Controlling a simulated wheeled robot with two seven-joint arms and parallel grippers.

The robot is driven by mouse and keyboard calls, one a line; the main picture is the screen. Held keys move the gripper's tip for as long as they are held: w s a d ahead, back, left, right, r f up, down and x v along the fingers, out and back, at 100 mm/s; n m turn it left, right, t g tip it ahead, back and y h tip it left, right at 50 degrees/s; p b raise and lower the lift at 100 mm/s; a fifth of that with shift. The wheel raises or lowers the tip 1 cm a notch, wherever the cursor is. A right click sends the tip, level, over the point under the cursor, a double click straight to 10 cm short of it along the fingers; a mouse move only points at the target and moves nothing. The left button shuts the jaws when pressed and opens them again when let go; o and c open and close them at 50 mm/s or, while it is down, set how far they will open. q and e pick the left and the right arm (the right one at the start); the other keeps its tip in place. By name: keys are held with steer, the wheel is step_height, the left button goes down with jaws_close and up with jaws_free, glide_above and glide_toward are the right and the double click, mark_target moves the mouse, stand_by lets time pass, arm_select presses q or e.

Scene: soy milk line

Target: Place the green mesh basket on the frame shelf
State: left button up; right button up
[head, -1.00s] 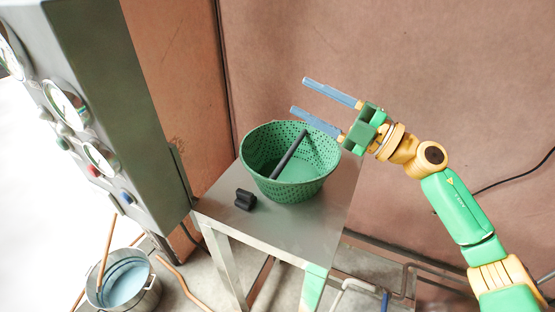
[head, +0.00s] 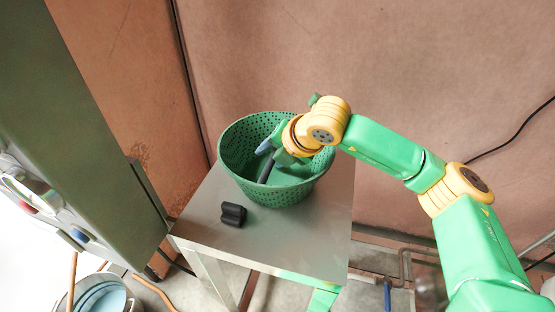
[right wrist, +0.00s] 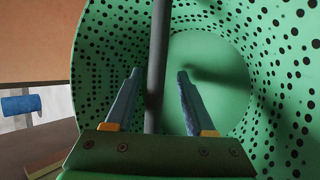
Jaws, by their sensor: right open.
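The green mesh basket (head: 240,172) stands upright on the grey metal table in the head view. A dark bar (head: 266,168) crosses its inside; in the right wrist view the bar (right wrist: 158,60) runs up between my fingers. My right gripper (right wrist: 155,85) is open, with its two blue-grey fingers on either side of the bar and pointing into the basket. Whether the fingers touch the bar cannot be told. My left gripper is not in view.
The small table (head: 296,245) has bare room in front of the basket. A black block (head: 233,214) lies on it near the left edge. A dark green gauge cabinet (head: 75,130) stands at the left. A metal bucket (head: 137,306) is on the floor below. A brown wall is behind.

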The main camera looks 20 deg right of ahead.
steer(key=shift+s+d, duration=0.1)
steer(key=shift+s, duration=0.05)
steer(key=shift+s+r, duration=0.1)
steer(key=shift+c, duration=1.1)
steer(key=shift+s, duration=0.1)
jaws_close()
